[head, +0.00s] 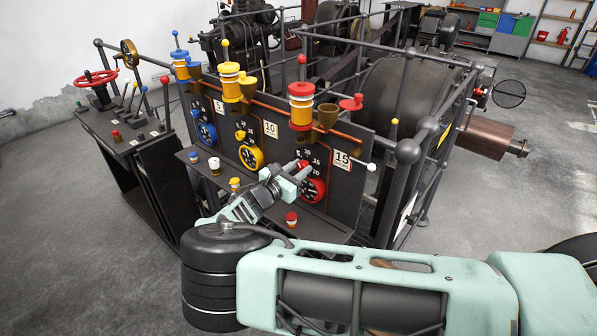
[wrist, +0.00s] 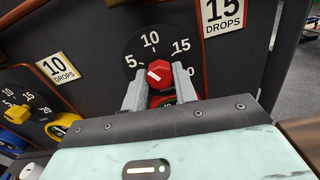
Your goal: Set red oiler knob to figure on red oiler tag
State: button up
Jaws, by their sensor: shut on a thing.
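The red oiler knob (wrist: 161,73) sits on a round black dial (wrist: 152,50) with white figures; 5, 10 and 15 show in the wrist view. A short white mark shows on the left part of the knob's face, towards the 5 side; its exact reading is hard to tell. The red oiler tag (wrist: 226,14) reads 15 DROPS; it also shows in the head view (head: 342,160). My gripper (wrist: 158,84) is shut on the red knob, one finger on each side. In the head view, the gripper (head: 301,172) partly covers the knob. The red oiler (head: 301,104) stands above.
A yellow dial wheel (head: 250,157) with a 10 tag (head: 271,129) and a blue one (head: 207,134) lie to the left. A red ring (head: 313,190) sits just below the knob. A white-tipped lever (head: 371,167) and railings stand at right.

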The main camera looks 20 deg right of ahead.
jog(key=m+b, duration=0.4)
jog(key=shift+f, duration=0.25)
jog(key=m+b, duration=1)
jog(key=b, duration=0.1)
jog(key=shift+m, duration=0.4)
jog(key=m+b, duration=0.3)
jog(key=shift+s+r+m, duration=0.1)
jog(key=shift+m, duration=0.3)
jog(key=shift+b, duration=0.3)
jog(key=o, duration=1)
jog(key=shift+c, duration=0.2)
jog(key=shift+r, duration=0.1)
